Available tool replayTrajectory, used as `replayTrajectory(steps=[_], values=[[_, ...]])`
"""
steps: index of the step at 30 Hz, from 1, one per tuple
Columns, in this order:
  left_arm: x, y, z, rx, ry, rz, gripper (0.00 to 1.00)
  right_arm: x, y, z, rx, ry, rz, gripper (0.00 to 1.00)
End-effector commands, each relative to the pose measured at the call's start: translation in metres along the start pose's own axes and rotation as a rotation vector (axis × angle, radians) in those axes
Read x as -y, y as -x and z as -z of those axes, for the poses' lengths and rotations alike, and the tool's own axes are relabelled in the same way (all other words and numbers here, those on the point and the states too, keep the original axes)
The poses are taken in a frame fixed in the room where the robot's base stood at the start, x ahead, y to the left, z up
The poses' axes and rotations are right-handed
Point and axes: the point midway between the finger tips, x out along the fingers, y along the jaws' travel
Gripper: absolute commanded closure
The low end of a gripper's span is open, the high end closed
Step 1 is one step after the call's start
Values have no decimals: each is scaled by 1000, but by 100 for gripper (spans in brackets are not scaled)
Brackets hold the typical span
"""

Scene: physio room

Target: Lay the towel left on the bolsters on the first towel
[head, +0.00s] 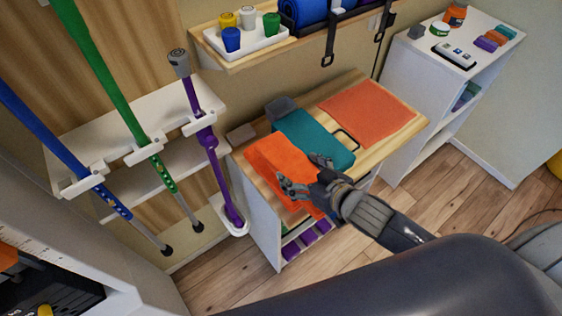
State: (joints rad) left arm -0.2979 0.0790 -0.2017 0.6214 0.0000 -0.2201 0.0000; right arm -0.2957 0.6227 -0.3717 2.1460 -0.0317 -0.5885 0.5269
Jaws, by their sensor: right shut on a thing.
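A bright orange towel (270,160) lies at the left end of the wood-topped cabinet, and part of it hangs down past the front edge. My right gripper (300,174) is at this towel's right side and is shut on it; its fingers partly hide the cloth. A flat orange-red towel-like sheet (368,112) lies spread at the right end of the same top. A teal padded block (312,140), perhaps a bolster, lies between the two. I cannot tell what is under the held towel. My left gripper is not in view.
The wooden top (408,118) has little bare room. A grey block (282,109) stands at its back. A wall shelf (225,60) with a white tray of cups hangs above. Crutch-like poles (128,125) stand at the left. A white shelf unit (415,95) stands at the right.

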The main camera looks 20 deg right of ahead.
Motion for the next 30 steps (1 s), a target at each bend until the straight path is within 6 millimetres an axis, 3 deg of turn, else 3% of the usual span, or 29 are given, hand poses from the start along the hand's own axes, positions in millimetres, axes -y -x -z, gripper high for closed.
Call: replayTrajectory(steps=[3, 10, 14, 22, 30], values=[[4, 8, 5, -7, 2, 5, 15, 4, -24, 15, -4, -1, -2, 51], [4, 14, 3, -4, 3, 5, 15, 10, -60, 28, -1, -1, -1, 51], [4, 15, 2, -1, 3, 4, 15, 12, -67, 28, 1, -1, -1, 51], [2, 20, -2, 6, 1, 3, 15, 12, -82, 0, 2, -1, 0, 51], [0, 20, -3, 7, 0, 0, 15, 12, -83, -3, 0, 0, 0, 51]])
